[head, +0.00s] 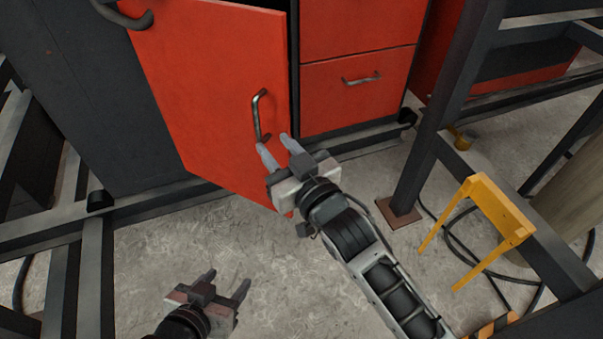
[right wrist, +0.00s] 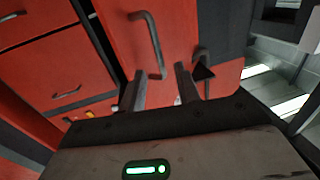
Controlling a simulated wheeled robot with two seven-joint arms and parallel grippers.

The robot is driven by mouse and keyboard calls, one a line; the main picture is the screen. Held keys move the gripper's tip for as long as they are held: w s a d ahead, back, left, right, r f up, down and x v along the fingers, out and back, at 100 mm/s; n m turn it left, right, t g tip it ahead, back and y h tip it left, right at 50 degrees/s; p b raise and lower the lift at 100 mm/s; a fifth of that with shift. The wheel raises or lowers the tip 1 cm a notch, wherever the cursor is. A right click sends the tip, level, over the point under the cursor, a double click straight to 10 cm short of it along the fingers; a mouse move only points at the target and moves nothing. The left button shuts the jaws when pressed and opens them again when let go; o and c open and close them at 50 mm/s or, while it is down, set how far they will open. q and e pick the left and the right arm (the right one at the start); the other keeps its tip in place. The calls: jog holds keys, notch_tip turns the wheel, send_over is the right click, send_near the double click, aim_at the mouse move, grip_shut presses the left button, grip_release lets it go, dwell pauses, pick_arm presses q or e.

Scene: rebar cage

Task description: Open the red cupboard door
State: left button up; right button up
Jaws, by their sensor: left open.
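The red cupboard door (head: 215,85) stands ajar, its right edge swung out from the cupboard. Its grey bar handle (head: 257,115) is near that right edge. In the right wrist view the door (right wrist: 180,25) and handle (right wrist: 150,42) lie just beyond the fingertips. My right gripper (head: 275,148) is open just below the handle's lower end, its fingers apart. Its fingers (right wrist: 161,85) show nothing held between them; contact with the handle cannot be told.
Red drawers (head: 358,90) with a handle sit right of the door. A dark steel post (head: 440,110) stands further right. A yellow frame (head: 490,215) and black cables lie near my right arm. The concrete floor (head: 150,260) before the door is clear.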

jog(key=v, duration=0.8)
